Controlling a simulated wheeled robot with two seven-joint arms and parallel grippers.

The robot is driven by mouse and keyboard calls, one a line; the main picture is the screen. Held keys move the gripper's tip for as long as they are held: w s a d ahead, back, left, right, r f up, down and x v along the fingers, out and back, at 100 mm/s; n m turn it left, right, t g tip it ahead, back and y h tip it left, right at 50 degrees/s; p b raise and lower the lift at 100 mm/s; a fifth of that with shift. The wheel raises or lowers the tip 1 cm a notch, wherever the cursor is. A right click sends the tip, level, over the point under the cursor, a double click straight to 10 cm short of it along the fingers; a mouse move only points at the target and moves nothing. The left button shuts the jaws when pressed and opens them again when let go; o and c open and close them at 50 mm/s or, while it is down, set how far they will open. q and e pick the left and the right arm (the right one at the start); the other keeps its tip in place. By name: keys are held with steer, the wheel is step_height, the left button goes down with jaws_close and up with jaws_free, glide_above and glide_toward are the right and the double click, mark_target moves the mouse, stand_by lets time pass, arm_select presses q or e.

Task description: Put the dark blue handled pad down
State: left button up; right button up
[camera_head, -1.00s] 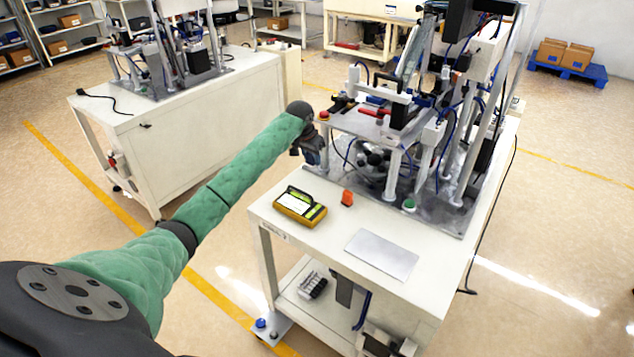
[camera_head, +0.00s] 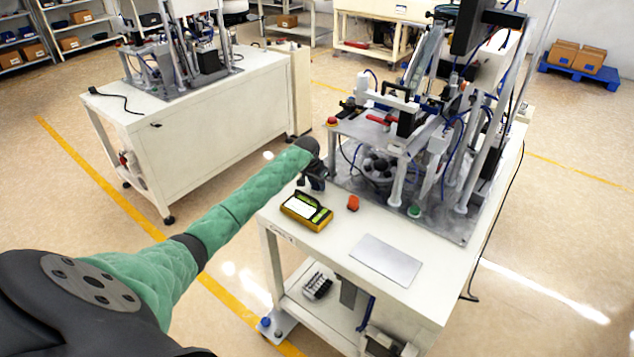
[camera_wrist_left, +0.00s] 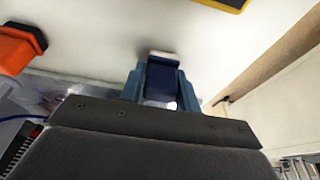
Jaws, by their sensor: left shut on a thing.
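My left gripper (camera_head: 315,185) is at the left edge of the white worktable (camera_head: 340,235), low beside the machine and behind the yellow device. In the left wrist view my left gripper (camera_wrist_left: 161,85) has its blue-grey fingers shut on the dark blue handled pad (camera_wrist_left: 160,79). A whitish part shows at the pad's far end, close over the white tabletop (camera_wrist_left: 110,30). I cannot tell whether the pad touches the tabletop. In the head view the pad is too small and dark to tell from the fingers. My right gripper is not in view.
A yellow device (camera_head: 306,211), an orange block (camera_head: 353,203) and a flat grey plate (camera_head: 386,261) lie on the worktable. The metal machine (camera_head: 400,140) fills its back part. Bare tabletop surrounds the plate. Another white bench (camera_head: 215,110) stands at the left.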

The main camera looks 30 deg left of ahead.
arm_select(q)
steer(key=shift+f, duration=0.1)
steer(key=o, duration=0.9)
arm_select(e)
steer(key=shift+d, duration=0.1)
arm_select(q)
steer(key=shift+r, duration=0.45)
steer(key=b+v, duration=0.3)
steer(key=v, duration=0.8)
steer(key=shift+s+a+r, duration=0.1)
steer(key=shift+s+r, duration=0.05)
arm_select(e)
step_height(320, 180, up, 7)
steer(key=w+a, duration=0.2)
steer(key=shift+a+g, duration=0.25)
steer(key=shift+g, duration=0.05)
